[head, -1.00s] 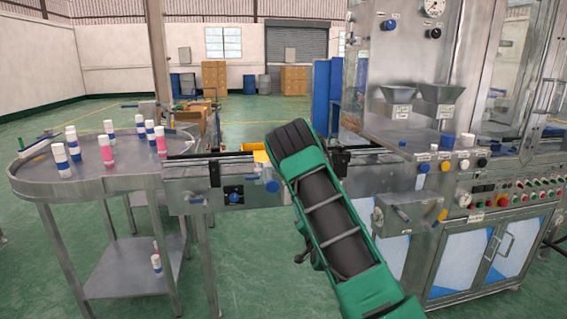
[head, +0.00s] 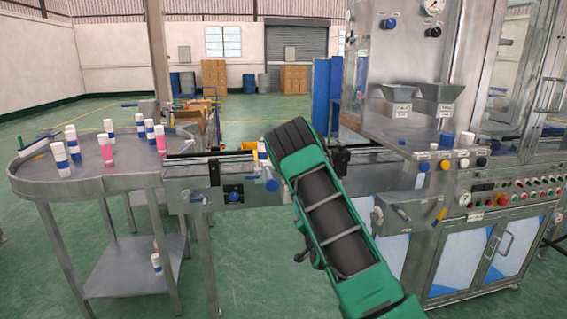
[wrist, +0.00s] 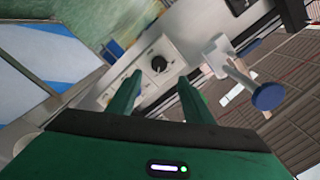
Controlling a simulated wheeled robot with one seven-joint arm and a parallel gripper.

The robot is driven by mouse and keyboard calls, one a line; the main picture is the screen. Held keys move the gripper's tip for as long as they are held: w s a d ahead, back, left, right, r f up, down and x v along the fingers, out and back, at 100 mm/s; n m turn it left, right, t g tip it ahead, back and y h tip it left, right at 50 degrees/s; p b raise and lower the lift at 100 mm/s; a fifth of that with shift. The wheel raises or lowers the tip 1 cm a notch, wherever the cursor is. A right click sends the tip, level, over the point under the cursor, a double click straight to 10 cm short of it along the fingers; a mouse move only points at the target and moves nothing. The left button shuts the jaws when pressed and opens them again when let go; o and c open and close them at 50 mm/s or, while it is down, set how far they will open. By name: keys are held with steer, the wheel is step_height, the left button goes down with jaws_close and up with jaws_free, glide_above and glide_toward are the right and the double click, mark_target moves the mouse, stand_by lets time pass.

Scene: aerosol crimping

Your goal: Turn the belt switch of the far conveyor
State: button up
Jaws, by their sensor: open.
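A black round knob (wrist: 159,64) on a pale plate shows in the wrist view, just beyond my fingertips. It looks like a rotary switch; I cannot tell for certain that it is the belt switch. My gripper (wrist: 158,88) is open and empty, with its two green fingers on either side below the knob and apart from it. In the head view my green arm covers the gripper and the part of the conveyor (head: 190,171) behind it. A blue knob (head: 234,197) sits on the conveyor's front, left of my arm.
A blue disc on a pale stem (wrist: 268,96) stands right of my fingers in the wrist view. A round steel table (head: 110,184) with several cans is at the left. The filling machine (head: 400,140) stands close on the right. Green floor is open behind.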

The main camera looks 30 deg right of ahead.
steer(key=w+d+n, duration=0.3)
steer(key=w+n, duration=0.2)
steer(key=w, duration=0.4)
steer(key=shift+w, duration=0.35)
stand_by(0.5)
steer(key=shift+d+r, duration=0.1)
steer(key=c, duration=1.1)
